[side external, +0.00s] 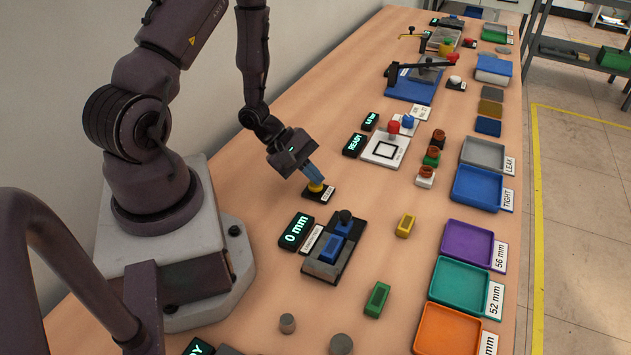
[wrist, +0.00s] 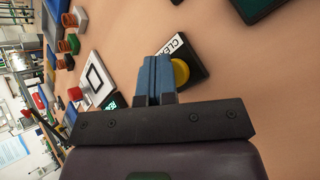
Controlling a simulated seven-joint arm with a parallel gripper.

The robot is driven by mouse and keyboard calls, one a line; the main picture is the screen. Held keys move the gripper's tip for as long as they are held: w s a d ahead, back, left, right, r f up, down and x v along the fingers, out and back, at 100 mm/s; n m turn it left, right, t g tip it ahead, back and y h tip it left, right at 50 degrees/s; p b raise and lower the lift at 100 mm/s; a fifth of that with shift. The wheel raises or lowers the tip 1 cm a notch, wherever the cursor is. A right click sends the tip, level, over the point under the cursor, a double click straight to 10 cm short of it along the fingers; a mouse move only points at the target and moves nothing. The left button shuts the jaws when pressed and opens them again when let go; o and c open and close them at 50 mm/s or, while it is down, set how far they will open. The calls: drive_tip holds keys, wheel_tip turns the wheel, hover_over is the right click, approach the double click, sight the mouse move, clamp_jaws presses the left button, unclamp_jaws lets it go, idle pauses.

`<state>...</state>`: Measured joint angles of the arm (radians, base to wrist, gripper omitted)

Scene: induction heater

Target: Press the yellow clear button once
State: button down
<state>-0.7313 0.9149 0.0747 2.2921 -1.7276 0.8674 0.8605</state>
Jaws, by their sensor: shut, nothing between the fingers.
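The yellow clear button (side external: 316,187) sits on a small black base with a white label, on the table in front of my arm. In the wrist view the yellow button (wrist: 180,73) shows just right of the fingertips, partly hidden by them, with "CLE" readable on its label. My gripper (side external: 314,175) is shut and empty, its blue fingers pointing down at the button. In the side view the fingertips are at or just above the button's top; I cannot tell whether they touch it.
A display reading "0 mm" (side external: 296,231) and a measuring fixture with a blue block (side external: 329,247) stand nearer the camera. A white plate with a black square (side external: 386,149) and a "READY" display (side external: 355,145) lie beyond the button. Coloured trays (side external: 466,246) line the right edge.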

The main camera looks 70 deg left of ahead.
sight(314, 185)
idle(0.5)
drive_tip(key=shift+r, duration=0.8)
drive_tip(key=shift+r, duration=0.1)
drive_tip(key=shift+r, duration=2.45)
